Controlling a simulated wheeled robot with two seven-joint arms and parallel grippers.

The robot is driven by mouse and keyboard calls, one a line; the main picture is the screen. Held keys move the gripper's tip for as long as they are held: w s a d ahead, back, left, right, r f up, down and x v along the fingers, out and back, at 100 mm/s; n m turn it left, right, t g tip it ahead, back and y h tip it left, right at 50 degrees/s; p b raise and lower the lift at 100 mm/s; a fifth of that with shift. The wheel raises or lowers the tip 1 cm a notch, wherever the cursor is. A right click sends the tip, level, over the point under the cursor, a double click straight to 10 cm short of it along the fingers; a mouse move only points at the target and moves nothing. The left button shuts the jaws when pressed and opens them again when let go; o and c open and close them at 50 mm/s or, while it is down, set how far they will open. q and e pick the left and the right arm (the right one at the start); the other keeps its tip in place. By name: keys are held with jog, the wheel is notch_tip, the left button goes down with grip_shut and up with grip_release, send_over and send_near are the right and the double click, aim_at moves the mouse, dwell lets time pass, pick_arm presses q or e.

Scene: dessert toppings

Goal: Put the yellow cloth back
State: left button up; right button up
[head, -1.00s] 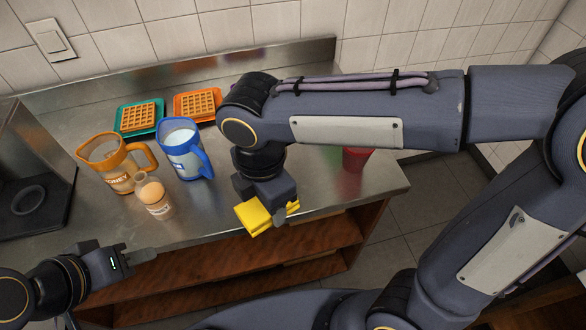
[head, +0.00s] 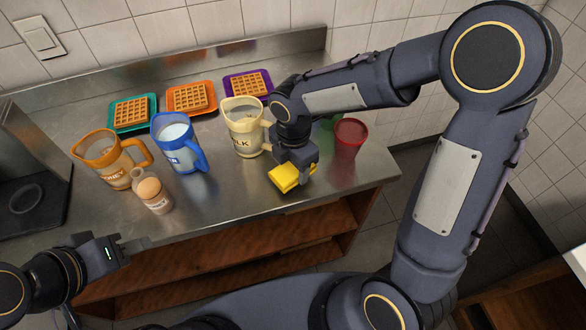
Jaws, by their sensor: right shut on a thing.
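The yellow cloth (head: 285,178) is a folded block. My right gripper (head: 298,172) is shut on it and holds it at the front right part of the metal counter (head: 222,196). I cannot tell whether the cloth touches the counter. My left gripper (head: 138,245) is at the lower left, in front of the counter and away from the cloth. Its fingers show edge-on, so its opening cannot be judged.
Near the cloth stand a cream milk jug (head: 245,135), a red cup (head: 348,139) and a partly hidden green cup (head: 327,123). Further left are a blue jug (head: 184,155), an orange honey jug (head: 113,172) and a small jar (head: 154,197). Waffles on teal (head: 117,125), orange (head: 172,108) and purple (head: 230,83) plates line the back.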

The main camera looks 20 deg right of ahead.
jog(key=shift+f, duration=1.15)
jog(key=shift+f, duration=0.15)
jog(key=o, duration=1)
jog(key=shift+c, duration=0.2)
